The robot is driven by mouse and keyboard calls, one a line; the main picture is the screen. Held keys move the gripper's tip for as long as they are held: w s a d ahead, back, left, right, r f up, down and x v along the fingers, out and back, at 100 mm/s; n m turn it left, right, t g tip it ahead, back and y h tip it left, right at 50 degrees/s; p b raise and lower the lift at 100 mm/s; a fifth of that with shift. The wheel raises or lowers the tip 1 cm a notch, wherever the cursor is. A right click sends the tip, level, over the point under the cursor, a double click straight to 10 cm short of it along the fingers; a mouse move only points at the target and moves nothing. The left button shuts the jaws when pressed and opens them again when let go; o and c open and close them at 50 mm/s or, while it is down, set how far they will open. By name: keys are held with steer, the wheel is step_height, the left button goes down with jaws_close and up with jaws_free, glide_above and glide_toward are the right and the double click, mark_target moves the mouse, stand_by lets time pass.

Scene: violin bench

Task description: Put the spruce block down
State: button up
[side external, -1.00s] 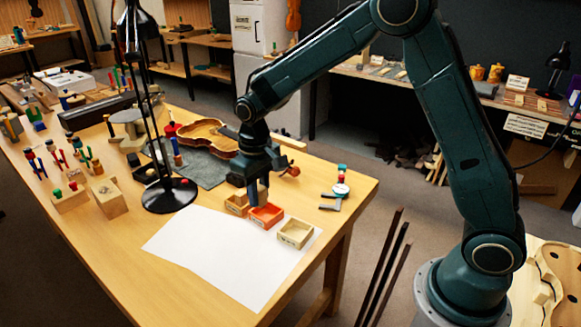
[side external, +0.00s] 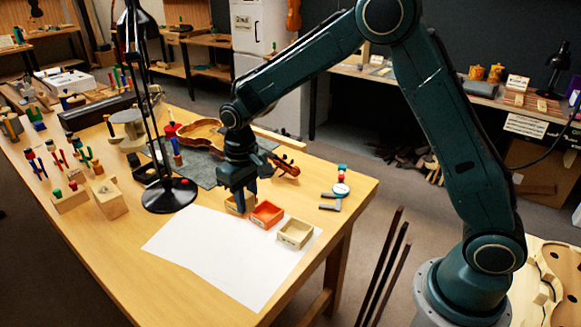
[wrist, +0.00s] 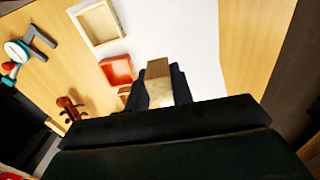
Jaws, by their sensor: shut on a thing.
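My gripper (side external: 238,205) is over the near part of the bench, at the left end of a row of three small trays. The wrist view shows its two dark fingers shut on a pale spruce block (wrist: 158,70), with the white sheet behind it. In the side view the fingers hide the block. I cannot tell whether the block touches anything below.
The row holds a tan tray (side external: 247,206), partly hidden by my gripper, an orange tray (side external: 267,213) and a cream tray (side external: 295,232). White paper (side external: 225,255) lies clear in front. A black lamp (side external: 170,195) stands left; a violin (side external: 205,135) lies behind.

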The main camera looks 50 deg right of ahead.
glide_above(252, 252)
step_height(252, 252, down, 10)
steer(key=shift+r, duration=0.1)
steer(key=shift+f, duration=2.2)
steer(key=shift+f, duration=0.15)
steer(key=o, duration=1)
steer(key=shift+c, duration=0.2)
step_height(252, 252, up, 11)
steer(key=shift+r, duration=0.7)
